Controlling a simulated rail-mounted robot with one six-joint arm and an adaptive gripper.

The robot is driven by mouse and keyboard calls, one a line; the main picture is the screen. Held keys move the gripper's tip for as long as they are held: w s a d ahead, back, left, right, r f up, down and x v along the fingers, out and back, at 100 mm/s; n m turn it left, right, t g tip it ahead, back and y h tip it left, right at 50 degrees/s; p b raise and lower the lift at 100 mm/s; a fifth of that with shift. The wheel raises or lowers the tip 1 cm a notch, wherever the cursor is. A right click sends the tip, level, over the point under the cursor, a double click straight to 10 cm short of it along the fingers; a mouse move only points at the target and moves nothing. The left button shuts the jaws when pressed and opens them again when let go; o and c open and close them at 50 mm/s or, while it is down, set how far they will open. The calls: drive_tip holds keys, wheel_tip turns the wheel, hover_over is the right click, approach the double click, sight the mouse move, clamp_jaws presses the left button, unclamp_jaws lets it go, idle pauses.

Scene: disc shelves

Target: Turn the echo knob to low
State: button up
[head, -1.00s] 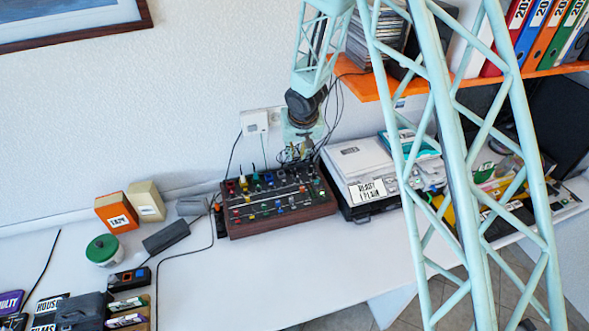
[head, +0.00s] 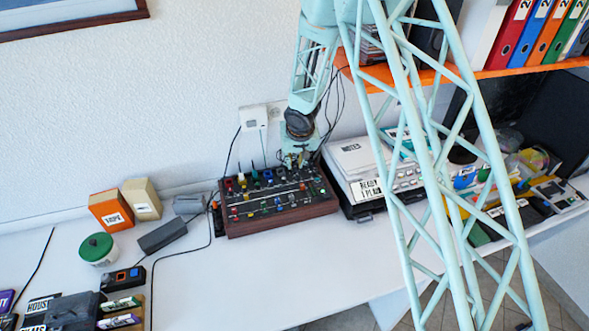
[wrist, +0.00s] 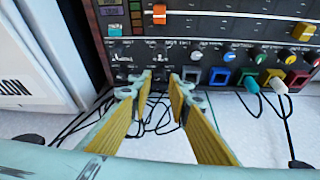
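The control box (head: 285,220) is a dark panel with a wooden front, set with many coloured knobs and sliders, on the white desk. In the wrist view its panel (wrist: 215,22) fills the top, with a row of a grey knob (wrist: 195,56), a blue knob (wrist: 229,56) and green, yellow and red ones to the right. The lettering is too small to tell which is the echo knob. My gripper (wrist: 160,80) is open, its yellow-padded fingers apart with nothing between them, at the panel's edge below small dark controls. In the head view my gripper (head: 296,160) is at the box's back right.
Black cables (wrist: 150,120) run behind the box, under my fingers. A white device (head: 355,160) stands close to the box's right. An orange tape box (head: 110,211) and a green-lidded jar (head: 97,248) are at the left. The desk in front of the box is clear.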

sight(294, 167)
drive_tip(key=shift+b+x, duration=0.4)
drive_tip(key=shift+x, duration=1.2)
drive_tip(key=shift+c, duration=0.2)
drive_tip(key=c, duration=0.5)
